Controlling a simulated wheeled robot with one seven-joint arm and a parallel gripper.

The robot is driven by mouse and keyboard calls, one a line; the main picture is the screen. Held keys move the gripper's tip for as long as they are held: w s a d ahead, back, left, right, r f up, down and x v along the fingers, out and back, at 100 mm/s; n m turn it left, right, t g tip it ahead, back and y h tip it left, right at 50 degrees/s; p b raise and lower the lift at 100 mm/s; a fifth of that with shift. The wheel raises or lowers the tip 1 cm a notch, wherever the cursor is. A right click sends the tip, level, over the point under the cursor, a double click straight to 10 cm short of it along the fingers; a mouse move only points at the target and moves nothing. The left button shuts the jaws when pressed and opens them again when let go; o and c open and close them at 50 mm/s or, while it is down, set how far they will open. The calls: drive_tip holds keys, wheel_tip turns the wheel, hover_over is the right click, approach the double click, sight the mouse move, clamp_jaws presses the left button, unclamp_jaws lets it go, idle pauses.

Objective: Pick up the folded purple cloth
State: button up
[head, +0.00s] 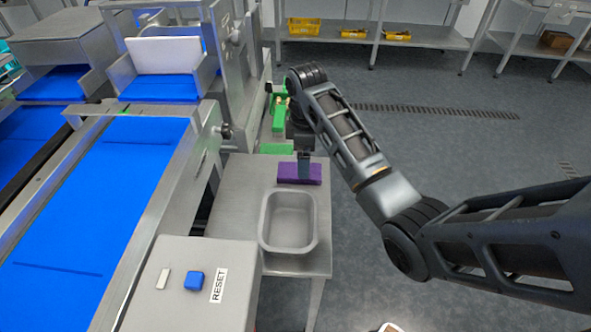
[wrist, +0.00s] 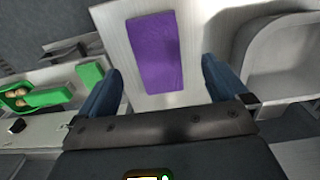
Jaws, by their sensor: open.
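The folded purple cloth (head: 299,173) lies flat on a small metal side table (head: 237,190), behind a grey tub. It also shows in the wrist view (wrist: 155,52) as a purple rectangle lying between and beyond my two fingertips. My gripper (head: 303,172) is above the cloth in the head view, pointing down. In the wrist view, my gripper (wrist: 160,80) is open, with one dark blue finger on each side of the cloth and nothing between them. I cannot tell the exact height of the fingertips over the cloth.
The empty grey tub (head: 264,222) stands in front of the cloth. Green items (head: 279,115) are behind it, one holding brown dates in the wrist view. A blue conveyor belt (head: 90,190) and a control box with a blue RESET button (head: 194,280) are to the left. Floor is open at right.

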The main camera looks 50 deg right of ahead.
drive_tip(key=f, duration=0.2)
drive_tip(key=w+f, duration=0.1)
drive_tip(key=f, duration=0.1)
drive_tip(key=shift+a+f, duration=0.1)
drive_tip(key=shift+f, duration=0.65)
drive_tip(key=shift+c, duration=0.4)
drive_tip(key=c, duration=1)
